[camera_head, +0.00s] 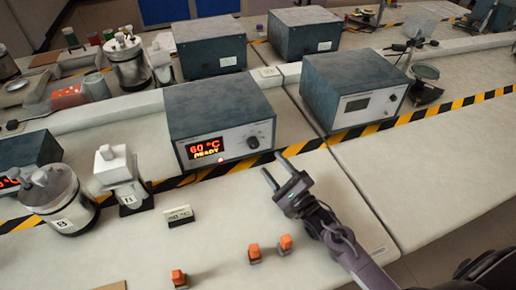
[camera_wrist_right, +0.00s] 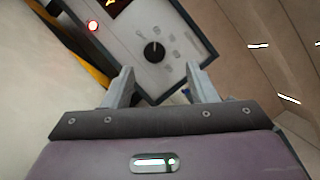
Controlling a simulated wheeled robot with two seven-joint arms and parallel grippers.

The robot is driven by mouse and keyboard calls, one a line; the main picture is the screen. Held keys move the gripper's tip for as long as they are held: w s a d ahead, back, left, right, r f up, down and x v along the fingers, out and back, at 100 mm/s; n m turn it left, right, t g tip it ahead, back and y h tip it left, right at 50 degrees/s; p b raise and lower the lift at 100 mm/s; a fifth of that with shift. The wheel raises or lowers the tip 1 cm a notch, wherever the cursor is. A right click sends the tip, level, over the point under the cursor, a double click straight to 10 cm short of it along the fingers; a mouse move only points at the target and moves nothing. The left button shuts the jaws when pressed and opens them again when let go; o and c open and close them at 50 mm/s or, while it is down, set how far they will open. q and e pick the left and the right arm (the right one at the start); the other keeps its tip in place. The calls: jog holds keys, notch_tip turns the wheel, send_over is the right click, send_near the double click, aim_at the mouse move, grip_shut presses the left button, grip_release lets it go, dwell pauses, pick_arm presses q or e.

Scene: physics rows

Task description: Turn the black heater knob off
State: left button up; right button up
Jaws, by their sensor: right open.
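The heater (camera_head: 222,115) is a dark blue-grey box with a white front panel. Its red display (camera_head: 206,148) reads 60 °C and READY, and a red light glows below it. The black knob (camera_head: 253,142) is at the right of the panel. It also shows in the right wrist view (camera_wrist_right: 154,51), ahead of the fingers, with a pale pointer mark. My right gripper (camera_head: 279,172) is open and empty, in front of and below the knob, apart from it. In the wrist view its two fingers (camera_wrist_right: 158,88) are spread on either side below the knob. My left gripper is not visible.
A similar box (camera_head: 352,88) stands right of the heater. Striped tape runs before the heater.

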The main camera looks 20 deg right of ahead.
aim_at(255, 146)
jog(key=x, duration=0.5)
jog(key=f+x, duration=0.1)
jog(key=x, duration=0.1)
jog(key=shift+w+a+r+p, duration=0.1)
jog(key=shift+w+a+p, duration=0.15)
jog(key=shift+w, duration=0.25)
jog(key=shift+d, duration=0.1)
jog(key=c, duration=1)
